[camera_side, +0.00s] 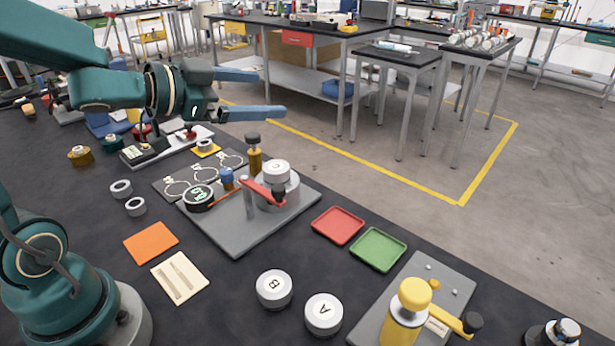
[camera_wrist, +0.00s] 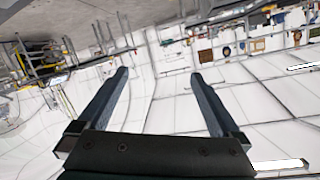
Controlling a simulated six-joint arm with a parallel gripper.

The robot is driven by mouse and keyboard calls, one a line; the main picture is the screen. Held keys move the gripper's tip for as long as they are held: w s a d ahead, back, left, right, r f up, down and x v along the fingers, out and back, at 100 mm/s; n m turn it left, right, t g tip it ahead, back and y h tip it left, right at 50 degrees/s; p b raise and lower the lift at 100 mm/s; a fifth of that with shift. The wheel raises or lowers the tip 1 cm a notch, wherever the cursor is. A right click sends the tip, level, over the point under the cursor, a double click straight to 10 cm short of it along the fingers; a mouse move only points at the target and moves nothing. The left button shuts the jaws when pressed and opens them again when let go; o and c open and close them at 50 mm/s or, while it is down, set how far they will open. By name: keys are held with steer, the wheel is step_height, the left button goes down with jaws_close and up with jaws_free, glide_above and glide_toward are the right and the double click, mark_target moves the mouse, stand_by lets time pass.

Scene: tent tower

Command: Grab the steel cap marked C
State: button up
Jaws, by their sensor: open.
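The steel cap marked C (camera_side: 275,171) sits on a wider steel cylinder (camera_side: 290,188) on the grey fixture plate (camera_side: 238,240). A red clamp arm (camera_side: 258,190) with a dark knob crosses the cylinder's front, hiding part of it. My gripper (camera_side: 270,95) is open and empty, well above the fixture, its fingers pointing right in the side view. In the wrist view, my gripper (camera_wrist: 159,73) shows two spread fingers with nothing between them; that view faces the room and no cap shows there.
Caps B (camera_side: 274,288) and A (camera_side: 324,314) stand on the dark bench. A dark knob on a brass post (camera_side: 254,152) rises behind cap C. Red (camera_side: 338,225) and green (camera_side: 378,249) trays lie right of the fixture. A yellow clamp (camera_side: 408,305) stands at front right.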

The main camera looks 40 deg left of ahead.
steer(key=f+h, duration=0.1)
steer(key=f, duration=0.1)
steer(key=s+a+f+g+h, duration=0.1)
steer(key=f, duration=0.1)
steer(key=f+m+g+h, duration=0.1)
steer(key=f, duration=0.1)
steer(key=shift+s+a+f, duration=0.1)
steer(key=shift+s+a, duration=0.15)
steer(key=shift+s, duration=0.15)
steer(key=n+g, duration=0.1)
steer(key=n, duration=0.1)
glide_toward(273, 167)
steer(key=r, duration=0.1)
steer(key=x, duration=1.1)
steer(key=shift+s+f, duration=0.1)
steer(key=shift+f, duration=0.35)
jaws_close()
